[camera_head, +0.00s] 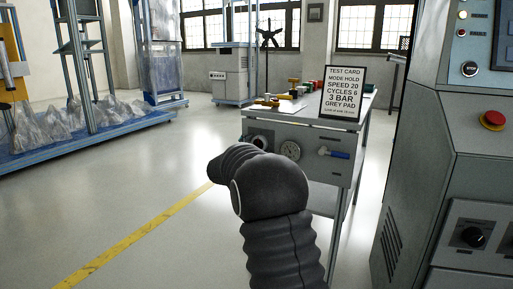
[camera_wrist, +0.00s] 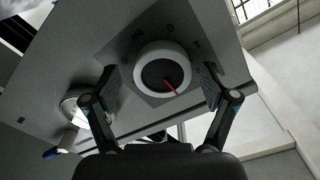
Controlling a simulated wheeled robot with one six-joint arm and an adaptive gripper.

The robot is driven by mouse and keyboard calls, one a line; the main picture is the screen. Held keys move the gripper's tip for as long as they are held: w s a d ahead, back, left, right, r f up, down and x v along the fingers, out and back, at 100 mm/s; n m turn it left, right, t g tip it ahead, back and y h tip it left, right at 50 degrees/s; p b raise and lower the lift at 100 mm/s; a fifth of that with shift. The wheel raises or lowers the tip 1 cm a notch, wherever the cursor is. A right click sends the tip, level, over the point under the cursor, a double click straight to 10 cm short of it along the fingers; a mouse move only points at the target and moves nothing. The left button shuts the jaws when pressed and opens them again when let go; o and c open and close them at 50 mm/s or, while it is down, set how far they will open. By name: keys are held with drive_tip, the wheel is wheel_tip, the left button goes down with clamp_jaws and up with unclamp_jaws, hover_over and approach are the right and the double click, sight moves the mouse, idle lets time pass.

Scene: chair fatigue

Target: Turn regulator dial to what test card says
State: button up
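The test card (camera_head: 343,94) stands upright on the grey bench and reads "MODE HOLD, SPEED 20, CYCLES 6, 3 BAR, GREY PAD". The regulator dial (camera_wrist: 163,69) is a round knob with a white rim, dark face and red pointer, on the bench's front panel; the pointer aims to the lower right in the wrist view. My gripper (camera_wrist: 160,88) is open, with one finger on each side of the dial and gaps visible.
A pressure gauge (camera_head: 290,151) and a blue-handled valve (camera_head: 335,153) sit right of the dial on the panel. Small coloured parts (camera_head: 294,88) lie on the bench top. A control cabinet (camera_head: 445,150) with a red button (camera_head: 493,120) stands close at right.

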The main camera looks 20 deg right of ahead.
drive_tip(key=shift+a, duration=0.2)
drive_tip(key=shift+s+a, duration=0.3)
drive_tip(key=shift+a, duration=0.15)
drive_tip(key=v, duration=1)
drive_tip(key=shift+s+a, duration=0.25)
drive_tip(key=shift+s, duration=0.1)
